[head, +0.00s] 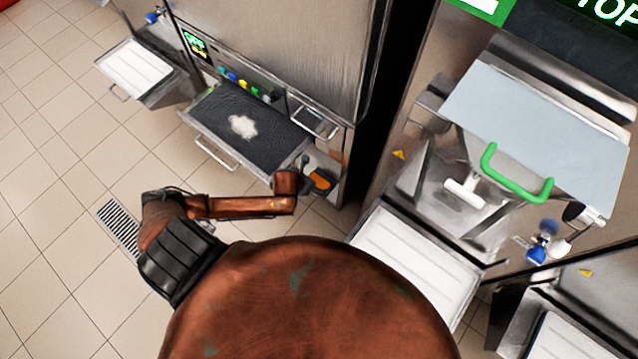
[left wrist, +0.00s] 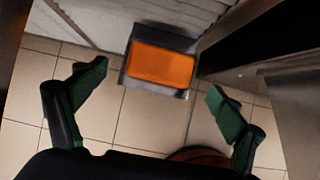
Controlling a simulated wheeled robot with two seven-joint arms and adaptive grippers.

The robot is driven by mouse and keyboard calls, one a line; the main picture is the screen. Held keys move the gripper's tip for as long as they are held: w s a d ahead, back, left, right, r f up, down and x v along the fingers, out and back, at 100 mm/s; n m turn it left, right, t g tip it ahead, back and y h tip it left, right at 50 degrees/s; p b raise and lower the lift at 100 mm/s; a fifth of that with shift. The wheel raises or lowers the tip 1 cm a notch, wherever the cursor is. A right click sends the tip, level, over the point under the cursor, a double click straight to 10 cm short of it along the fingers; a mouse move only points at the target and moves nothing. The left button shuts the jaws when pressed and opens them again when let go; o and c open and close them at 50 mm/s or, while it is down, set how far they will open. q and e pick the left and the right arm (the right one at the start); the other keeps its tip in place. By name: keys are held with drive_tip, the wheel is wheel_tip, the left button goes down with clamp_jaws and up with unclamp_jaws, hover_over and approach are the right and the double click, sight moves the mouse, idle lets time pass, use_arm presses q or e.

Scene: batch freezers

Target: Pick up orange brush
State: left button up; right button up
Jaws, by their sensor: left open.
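The orange brush (left wrist: 160,66) shows in the left wrist view as a flat orange block in a small grey holder, ahead of my fingers. In the head view it is a small orange patch (head: 320,180) at the lower right corner of the left freezer, partly hidden by my gripper. My left gripper (left wrist: 157,83) is open, with one green-padded finger on each side of the brush in the picture and visible space between. In the head view my left gripper (head: 305,174) is right beside the brush. My right gripper is not in view.
A dark tray shelf (head: 218,134) with a white smear and a metal handle (head: 216,153) juts out beside my left arm. A second freezer with a green handle (head: 515,178) and white tray (head: 420,258) stands to the right. Tiled floor (head: 60,215) lies open at left.

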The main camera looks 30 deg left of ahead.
sight(318, 181)
use_arm(q)
drive_tip(key=b+x, duration=0.2)
drive_tip(key=x, duration=0.3)
drive_tip(key=shift+w, duration=0.3)
drive_tip(key=shift+c, duration=0.2)
drive_tip(key=c, duration=1.2)
drive_tip(key=shift+c, duration=0.2)
